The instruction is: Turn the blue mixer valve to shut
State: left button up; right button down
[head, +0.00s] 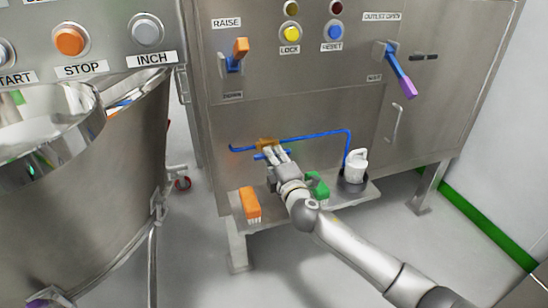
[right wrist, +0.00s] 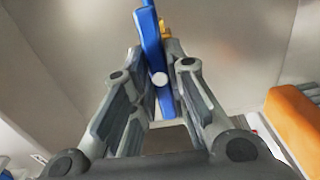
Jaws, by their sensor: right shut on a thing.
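The blue mixer valve has a brass body (head: 267,142) on a thin blue pipe (head: 318,135) along the front of the steel cabinet. Its blue handle (head: 259,156) sits just below the pipe, partly hidden by my right gripper (head: 275,153). In the right wrist view the blue handle (right wrist: 152,50) runs up the picture between the two fingers of my right gripper (right wrist: 162,70), with the brass part behind it. The right gripper is shut on the handle. The handle's exact angle to the pipe is hard to tell. My left gripper is not in view.
An orange brush (head: 250,204), a green brush (head: 318,186) and a white jug (head: 356,160) in a dark holder sit on the low shelf (head: 342,195). Above are an orange lever (head: 240,49) and a blue-purple lever (head: 401,72). A steel bowl machine (head: 85,190) stands left.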

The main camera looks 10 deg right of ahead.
jog(key=shift+f, duration=0.1)
pick_arm(q)
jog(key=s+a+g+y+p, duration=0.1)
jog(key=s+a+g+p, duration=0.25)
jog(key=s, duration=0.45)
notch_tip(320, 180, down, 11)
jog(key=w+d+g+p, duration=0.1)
jog(key=p, duration=0.2)
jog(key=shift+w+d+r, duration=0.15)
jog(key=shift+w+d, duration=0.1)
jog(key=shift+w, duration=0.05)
pick_arm(e)
jog(key=shift+m, duration=9.1)
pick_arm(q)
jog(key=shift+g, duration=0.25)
pick_arm(e)
jog(key=c, duration=1.4)
grip_release()
